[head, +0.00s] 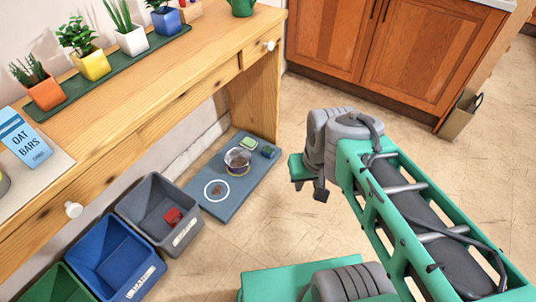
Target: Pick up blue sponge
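A small dark blue-teal block (269,151), possibly the blue sponge, lies at the right corner of a blue-grey mat (228,203) on the floor. It is too small to identify surely. My gripper (307,183) hangs over the floor to the right of the mat, apart from everything on it. Its fingers are small and seen from an angle, so its opening is unclear. I see nothing held in it.
A clear bowl (238,161), a green item (250,143) and a white ring (216,190) are on the mat. Grey (160,218) and blue (115,258) bins stand left. The wooden table (150,90) overhangs; its leg (256,98) is behind the mat.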

